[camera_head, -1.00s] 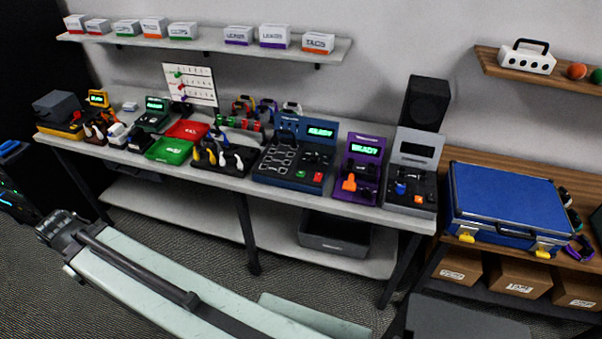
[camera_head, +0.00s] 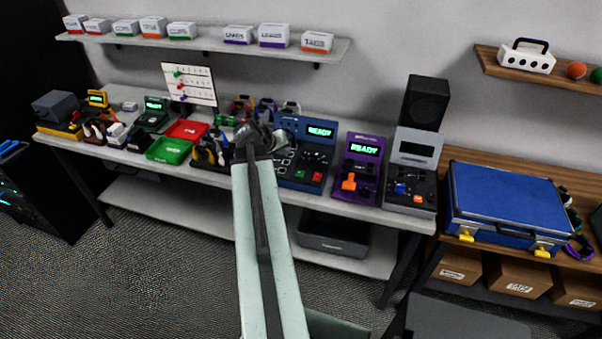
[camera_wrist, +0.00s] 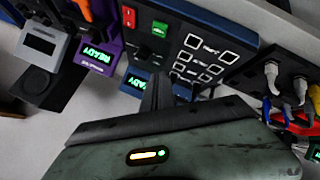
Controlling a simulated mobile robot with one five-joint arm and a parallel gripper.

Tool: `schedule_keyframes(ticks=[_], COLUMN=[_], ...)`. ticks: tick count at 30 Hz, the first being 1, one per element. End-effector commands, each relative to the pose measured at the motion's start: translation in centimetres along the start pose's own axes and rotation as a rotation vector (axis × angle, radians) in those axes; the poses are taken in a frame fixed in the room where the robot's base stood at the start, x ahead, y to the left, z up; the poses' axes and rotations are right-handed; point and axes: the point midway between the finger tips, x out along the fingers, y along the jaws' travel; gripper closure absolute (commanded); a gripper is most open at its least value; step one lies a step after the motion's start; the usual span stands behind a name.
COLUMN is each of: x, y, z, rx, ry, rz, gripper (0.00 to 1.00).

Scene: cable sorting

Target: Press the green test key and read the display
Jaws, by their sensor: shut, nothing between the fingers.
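A blue tester (camera_head: 288,184) stands on the bench; it also shows upside down in the wrist view (camera_wrist: 205,15). Its green key (camera_head: 300,174) sits beside a red key (camera_head: 317,177); both the green key (camera_wrist: 159,29) and the red key (camera_wrist: 129,17) are clear in the wrist view. Its lit green display (camera_head: 320,132) reads READY; in the wrist view the display (camera_wrist: 138,82) is partly covered by my fingers. My gripper (camera_head: 262,138) is shut and empty, over the left part of the tester. In the wrist view my gripper (camera_wrist: 160,92) is apart from the green key.
A purple unit (camera_head: 357,184), also lit READY, and a grey unit (camera_head: 412,201) stand right of the tester. A tool rack (camera_head: 211,155) and green tray (camera_head: 168,149) are to its left. A blue case (camera_head: 507,200) lies on the wooden bench.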

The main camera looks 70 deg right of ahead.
Motion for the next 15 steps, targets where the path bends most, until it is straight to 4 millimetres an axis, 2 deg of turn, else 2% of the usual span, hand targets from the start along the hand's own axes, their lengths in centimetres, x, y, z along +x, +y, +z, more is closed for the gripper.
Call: schedule_keyframes(ticks=[1,3,5,15], x=[0.8,1.4,1.7,1.8], y=[1.8,3.5,4.3,4.7], z=[0.2,0.3,0.4,0.5], rx=[0.016,0.028,0.035,0.038], ry=[-0.001,0.003,0.004,0.004], rz=[0.022,0.044,0.055,0.061], gripper=[1.00,1.00,1.00,1.00])
